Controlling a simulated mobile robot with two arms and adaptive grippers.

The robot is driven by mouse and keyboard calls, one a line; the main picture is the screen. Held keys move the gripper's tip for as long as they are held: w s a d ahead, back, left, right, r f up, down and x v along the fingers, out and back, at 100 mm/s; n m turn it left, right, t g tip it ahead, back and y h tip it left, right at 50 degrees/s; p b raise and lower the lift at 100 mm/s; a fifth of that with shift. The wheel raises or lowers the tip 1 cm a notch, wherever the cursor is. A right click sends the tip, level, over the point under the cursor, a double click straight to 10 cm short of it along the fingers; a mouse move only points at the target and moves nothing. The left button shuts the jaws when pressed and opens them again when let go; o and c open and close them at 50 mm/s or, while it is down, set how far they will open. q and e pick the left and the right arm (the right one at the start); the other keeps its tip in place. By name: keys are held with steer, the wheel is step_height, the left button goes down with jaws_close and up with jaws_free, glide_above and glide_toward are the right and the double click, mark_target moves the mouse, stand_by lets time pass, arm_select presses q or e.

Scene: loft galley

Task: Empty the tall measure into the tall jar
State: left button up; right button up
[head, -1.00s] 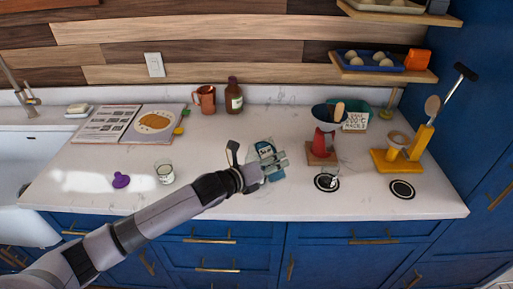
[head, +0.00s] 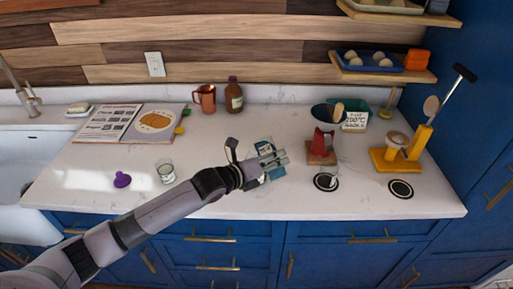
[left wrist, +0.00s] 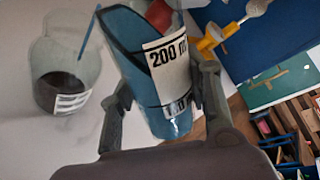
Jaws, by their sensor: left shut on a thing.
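My left gripper (head: 282,160) is shut on the tall measure, a translucent blue cup with a white "200 m…" label. The measure shows clearly between the fingers in the left wrist view (left wrist: 152,65). In the head view the gripper partly hides the measure (head: 277,173), just above the counter. A clear glass vessel (left wrist: 65,70) with a dark lower part and a striped white label stands left of the measure in the wrist view, apart from it. I cannot tell for sure whether it is the tall jar. My right gripper is not in view.
A clear glass (head: 328,177) stands on a black ring at right, another glass (head: 165,172) at left near a purple object (head: 122,180). A red stand (head: 323,140) and yellow stand (head: 392,160) are at right. The counter's front middle is clear.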

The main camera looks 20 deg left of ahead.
mark_target(266, 149)
arm_select(q)
steer(key=shift+d+f+n+g+h, duration=0.1)
steer(key=shift+n+g+h, duration=0.2)
steer(key=shift+n, duration=0.4)
stand_by(0.7)
steer(key=shift+s+r+n+g+p, duration=0.1)
steer(key=shift+r+n+g+p, duration=0.2)
steer(key=shift+r+n+p, duration=0.3)
stand_by(1.0)
steer(key=shift+w+a+r+n+g+h+b, duration=0.3)
steer(key=shift+a+r+n+h+b, duration=0.15)
steer(key=shift+b, duration=0.55)
stand_by(0.9)
steer(key=shift+w+a+r+n+g+h+b, duration=0.15)
steer(key=shift+r+n+g+h+b, duration=0.15)
steer(key=shift+r+n+b, duration=0.45)
steer(key=shift+w+r+n+g+h+b, duration=0.1)
steer(key=shift+r+n+g+h+b, duration=0.25)
steer(key=shift+b, duration=0.75)
stand_by(1.2)
